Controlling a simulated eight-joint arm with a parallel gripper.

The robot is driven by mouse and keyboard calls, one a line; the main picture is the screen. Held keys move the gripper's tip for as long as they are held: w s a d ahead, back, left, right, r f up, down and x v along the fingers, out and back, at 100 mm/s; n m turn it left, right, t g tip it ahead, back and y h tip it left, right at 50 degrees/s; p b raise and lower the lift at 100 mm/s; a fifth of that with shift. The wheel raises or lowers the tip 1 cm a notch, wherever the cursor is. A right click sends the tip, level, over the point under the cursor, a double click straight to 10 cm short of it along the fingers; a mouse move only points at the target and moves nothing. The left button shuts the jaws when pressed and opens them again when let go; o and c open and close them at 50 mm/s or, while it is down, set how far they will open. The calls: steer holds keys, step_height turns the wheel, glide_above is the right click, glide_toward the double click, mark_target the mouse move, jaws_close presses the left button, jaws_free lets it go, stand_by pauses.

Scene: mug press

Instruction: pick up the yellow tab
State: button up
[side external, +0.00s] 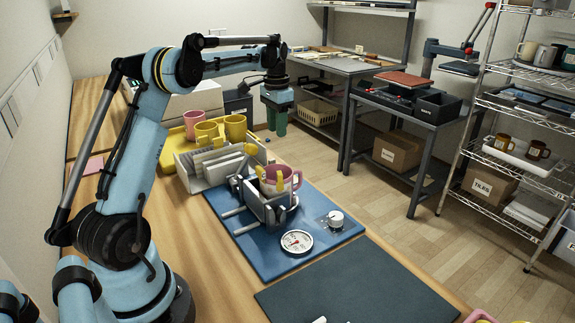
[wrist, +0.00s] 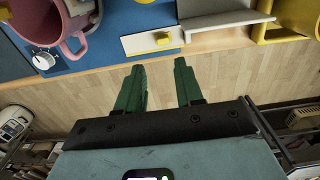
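A small yellow tab (wrist: 162,39) shows on a white plate (wrist: 136,44) near the table edge in the wrist view. In the side view, yellow tabs (side external: 251,149) show at the rack of upright white plates (side external: 222,168). I cannot tell for sure which one matches the wrist view. My gripper (wrist: 160,66) is open and empty, its green fingers apart and pointing toward the plate with the tab. In the side view my gripper (side external: 277,122) hangs beyond the rack, over the table's far edge, apart from the tabs.
A pink mug (side external: 297,182) sits in the grey press on a blue board (side external: 262,258), with a dial gauge (side external: 297,241) and white knob (side external: 336,217) nearby. Yellow mugs (side external: 235,127) and another pink mug (side external: 194,122) stand on a yellow tray (side external: 170,160).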

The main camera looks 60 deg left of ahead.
steer(key=f, duration=1.2)
steer(key=shift+w+a+f, duration=0.1)
steer(key=shift+a, duration=0.15)
steer(key=c, duration=0.6)
